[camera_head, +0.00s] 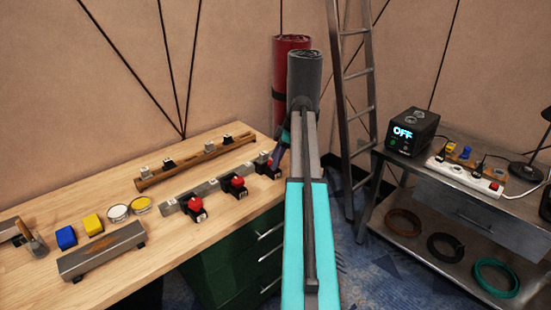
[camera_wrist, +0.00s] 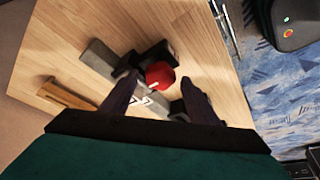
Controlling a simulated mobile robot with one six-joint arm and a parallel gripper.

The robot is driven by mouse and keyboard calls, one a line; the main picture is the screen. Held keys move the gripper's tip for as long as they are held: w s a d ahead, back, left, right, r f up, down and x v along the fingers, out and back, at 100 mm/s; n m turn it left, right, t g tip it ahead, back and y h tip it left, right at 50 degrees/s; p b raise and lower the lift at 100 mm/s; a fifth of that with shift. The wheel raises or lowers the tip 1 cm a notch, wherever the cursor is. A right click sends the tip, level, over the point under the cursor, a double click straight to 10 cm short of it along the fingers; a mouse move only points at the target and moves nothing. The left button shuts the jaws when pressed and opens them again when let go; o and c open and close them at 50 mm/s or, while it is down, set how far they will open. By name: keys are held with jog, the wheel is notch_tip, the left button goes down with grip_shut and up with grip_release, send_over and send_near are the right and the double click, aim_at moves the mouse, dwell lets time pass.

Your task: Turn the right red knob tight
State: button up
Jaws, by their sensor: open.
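Three red knobs sit on black clamps along a grey bar (camera_head: 208,188) on the wooden workbench. The left red knob (camera_head: 195,204) and the middle red knob (camera_head: 238,181) show clearly in the head view. The right clamp (camera_head: 263,167) is partly covered there by my gripper (camera_head: 277,156). In the wrist view, a red knob (camera_wrist: 160,75) lies between the tips of my open gripper (camera_wrist: 160,80), with a finger on each side. Whether the fingers touch it, I cannot tell.
A wooden rail (camera_head: 195,162) with several small blocks lies behind the grey bar. Blue (camera_head: 66,237) and yellow (camera_head: 93,224) blocks, round tins and a grey box (camera_head: 100,250) lie to the left. A ladder (camera_head: 352,110) and a metal cart (camera_head: 440,170) stand right.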

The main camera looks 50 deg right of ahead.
jog(key=shift+f, duration=0.15)
jog(key=c, duration=1)
